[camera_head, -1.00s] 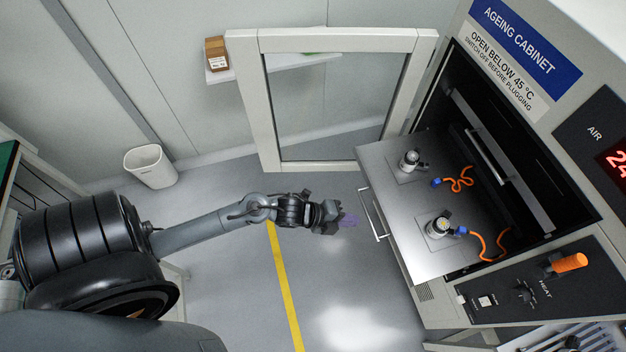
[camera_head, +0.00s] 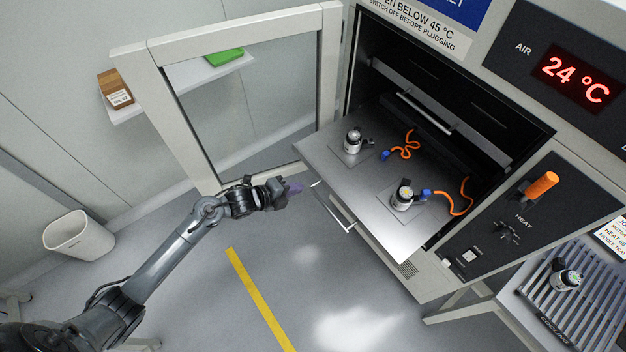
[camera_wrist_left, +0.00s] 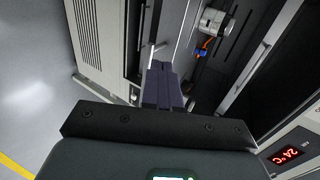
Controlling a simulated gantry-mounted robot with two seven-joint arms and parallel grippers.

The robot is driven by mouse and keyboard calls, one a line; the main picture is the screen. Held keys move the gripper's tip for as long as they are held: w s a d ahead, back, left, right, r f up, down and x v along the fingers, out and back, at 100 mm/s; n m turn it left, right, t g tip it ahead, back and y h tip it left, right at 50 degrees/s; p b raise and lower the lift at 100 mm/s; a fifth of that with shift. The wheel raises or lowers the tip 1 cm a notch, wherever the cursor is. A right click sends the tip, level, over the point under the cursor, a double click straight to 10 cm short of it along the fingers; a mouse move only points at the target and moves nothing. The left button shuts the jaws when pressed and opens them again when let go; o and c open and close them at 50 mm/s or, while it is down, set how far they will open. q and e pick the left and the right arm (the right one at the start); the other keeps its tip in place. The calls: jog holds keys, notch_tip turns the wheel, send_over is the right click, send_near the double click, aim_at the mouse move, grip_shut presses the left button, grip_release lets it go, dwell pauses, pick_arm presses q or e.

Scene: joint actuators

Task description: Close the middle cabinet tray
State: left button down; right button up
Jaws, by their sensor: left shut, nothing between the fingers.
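The middle cabinet tray (camera_head: 385,225) is pulled out of the ageing cabinet (camera_head: 480,110), with a bar handle (camera_head: 333,207) on its front. Two joint actuators stand on it, one further back (camera_head: 353,141) and one nearer (camera_head: 402,197), beside orange cables with blue plugs. My left gripper (camera_head: 294,188) is shut and empty, just left of the tray's front edge near the handle's far end. Whether it touches cannot be told. In the left wrist view its purple-grey fingers (camera_wrist_left: 162,85) point toward the tray front. My right gripper is not in view.
The glazed cabinet door (camera_head: 165,120) stands open behind my left arm. Another tray handle (camera_head: 425,113) shows inside the cabinet. A slatted cooling rack (camera_head: 540,300) with an actuator (camera_head: 566,280) stands at lower right. The floor before the tray is clear.

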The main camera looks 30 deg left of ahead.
aim_at(321, 178)
pick_arm(q)
jog(key=w+d, duration=0.1)
jog(key=w, duration=0.1)
jog(key=w+d+f, duration=0.1)
jog(key=w, duration=0.1)
jog(key=w+d, duration=0.1)
jog(key=w, duration=0.1)
jog(key=shift+w+f, duration=0.2)
jog(key=shift+f, duration=0.2)
